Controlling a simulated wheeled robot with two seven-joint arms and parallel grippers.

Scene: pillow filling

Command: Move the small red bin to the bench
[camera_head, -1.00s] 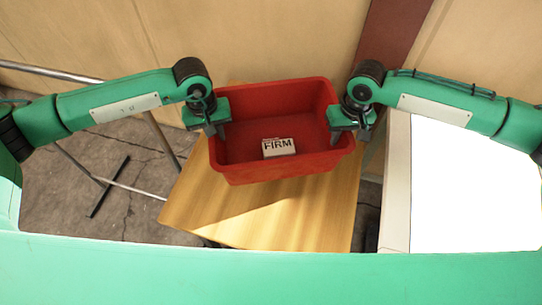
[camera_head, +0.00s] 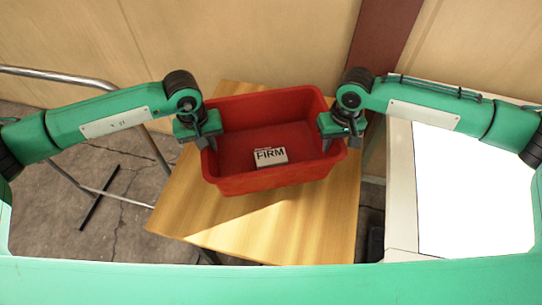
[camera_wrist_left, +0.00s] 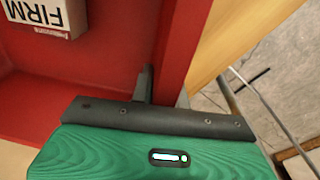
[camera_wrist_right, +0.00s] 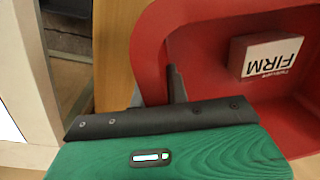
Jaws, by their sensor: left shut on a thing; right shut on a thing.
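The red bin (camera_head: 262,180) is over the wooden table top in the head view, upright and slightly turned; I cannot tell whether it touches the wood. A small box marked FIRM (camera_head: 270,157) lies inside it. My left gripper (camera_head: 203,143) is shut on the bin's left wall, and that wall also shows in the left wrist view (camera_wrist_left: 182,45). My right gripper (camera_head: 330,140) is shut on the bin's right wall, which also shows in the right wrist view (camera_wrist_right: 150,60). The FIRM box shows in both wrist views (camera_wrist_left: 42,14) (camera_wrist_right: 265,55). The bin's underside is hidden.
The wooden table top (camera_head: 290,232) is bare in front of the bin. A white-topped unit (camera_head: 470,185) stands close on the right. A metal rail frame (camera_head: 60,75) stands at the left on cracked floor. A wooden wall (camera_head: 240,40) is behind.

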